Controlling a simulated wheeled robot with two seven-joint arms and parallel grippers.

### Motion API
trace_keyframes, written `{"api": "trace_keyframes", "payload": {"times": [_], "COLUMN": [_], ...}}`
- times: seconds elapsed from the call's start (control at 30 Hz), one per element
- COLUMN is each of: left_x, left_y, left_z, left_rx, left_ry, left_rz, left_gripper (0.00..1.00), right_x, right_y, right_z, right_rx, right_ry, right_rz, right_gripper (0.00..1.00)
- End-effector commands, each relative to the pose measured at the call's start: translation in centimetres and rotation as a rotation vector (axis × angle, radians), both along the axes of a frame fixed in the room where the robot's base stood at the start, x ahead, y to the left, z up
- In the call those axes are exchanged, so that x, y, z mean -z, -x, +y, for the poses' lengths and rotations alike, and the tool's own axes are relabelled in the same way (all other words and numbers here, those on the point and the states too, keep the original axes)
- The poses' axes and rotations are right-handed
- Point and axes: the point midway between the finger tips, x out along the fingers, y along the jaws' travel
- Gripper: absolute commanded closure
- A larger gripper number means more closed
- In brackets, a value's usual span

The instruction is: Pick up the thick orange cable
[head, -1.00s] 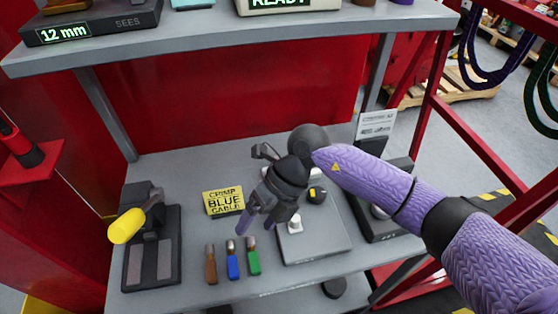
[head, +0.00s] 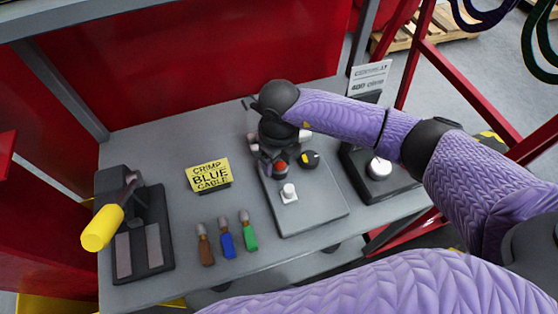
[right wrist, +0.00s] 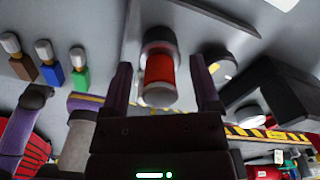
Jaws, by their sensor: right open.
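No thick orange cable can be made out in either view. My right gripper (head: 275,158) is over the back left part of a grey panel (head: 320,212) on the bench. It points down and is open. In the right wrist view, the gripper (right wrist: 162,82) has its two fingers on either side of a red cylinder (right wrist: 158,70) with a pale end. A bit of red (head: 281,168) shows by the fingers in the head view. I cannot tell whether the fingers touch it. My left gripper is out of view.
Brown (head: 205,250), blue (head: 226,243) and green (head: 248,234) short pieces lie in front. A yellow "CRIMP BLUE CABLE" sign (head: 208,175) stands behind them. A yellow-handled tool (head: 103,228) is at left. A black unit (head: 395,180) stands right of the panel. Purple and green cables (head: 540,45) hang at upper right.

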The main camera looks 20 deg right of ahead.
Motion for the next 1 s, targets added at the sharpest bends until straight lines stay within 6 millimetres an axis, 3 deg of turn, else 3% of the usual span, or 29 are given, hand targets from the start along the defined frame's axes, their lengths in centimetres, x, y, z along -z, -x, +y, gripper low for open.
{"api": "trace_keyframes", "payload": {"times": [0.1, 0.4, 0.5, 0.77, 0.87, 1.0], "left_x": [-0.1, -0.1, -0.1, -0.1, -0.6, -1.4], "left_y": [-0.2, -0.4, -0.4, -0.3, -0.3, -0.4], "left_z": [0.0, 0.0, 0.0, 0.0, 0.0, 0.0], "left_rx": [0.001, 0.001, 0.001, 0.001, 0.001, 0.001], "left_ry": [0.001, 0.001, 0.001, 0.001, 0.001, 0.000], "left_rz": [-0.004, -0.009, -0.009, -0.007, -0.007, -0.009], "left_gripper": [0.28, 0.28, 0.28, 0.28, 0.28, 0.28], "right_x": [-0.1, -0.1, -0.1, -0.2, -1.8, -5.8], "right_y": [0.0, 0.0, 0.0, 0.0, -0.1, -0.1], "right_z": [0.0, 0.0, 0.0, 0.0, 0.0, 0.0], "right_rx": [0.000, 0.001, 0.001, 0.001, 0.002, 0.000], "right_ry": [0.000, -0.001, -0.001, -0.001, -0.002, -0.001], "right_rz": [0.000, 0.000, 0.000, 0.000, -0.002, -0.005], "right_gripper": [0.21, 0.84, 1.00, 1.00, 1.00, 1.00]}}
